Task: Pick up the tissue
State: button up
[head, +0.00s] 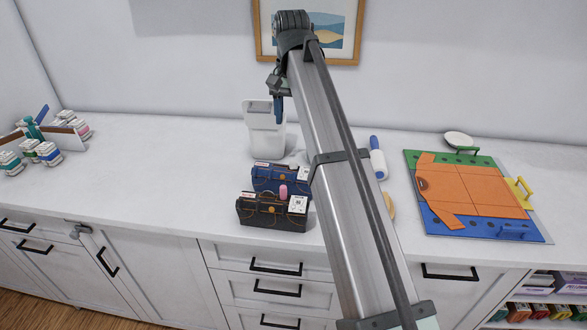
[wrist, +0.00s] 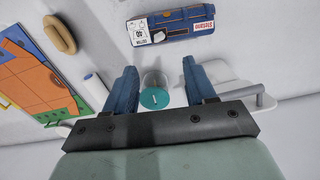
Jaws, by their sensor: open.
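I cannot make out for sure which thing is the tissue. A blue pack (head: 268,177) with white and red labels stands on the counter, and a dark pack (head: 262,212) stands just in front of it. The blue pack also shows at the top of the wrist view (wrist: 185,26), beyond my fingertips. My gripper (head: 279,108) is above the back of the counter, by the white bin (head: 265,135). In the wrist view my gripper (wrist: 158,76) is open, with nothing held. A teal round-ended thing (wrist: 154,98) shows between the fingers, apparently below them.
A white roll with blue (head: 377,160) and a tan oval thing (head: 389,206) lie right of my arm. Farther right are an orange, green and blue board (head: 470,190) and a white bowl (head: 458,139). Several small jars (head: 46,153) stand far left. The left-middle counter is clear.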

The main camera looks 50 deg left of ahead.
aim_at(293, 161)
notch_tip(293, 161, down, 14)
jog(key=shift+w+d+r, duration=0.1)
jog(key=shift+r, duration=0.05)
dwell(0.7)
jog(key=shift+c, duration=0.4)
grip_shut()
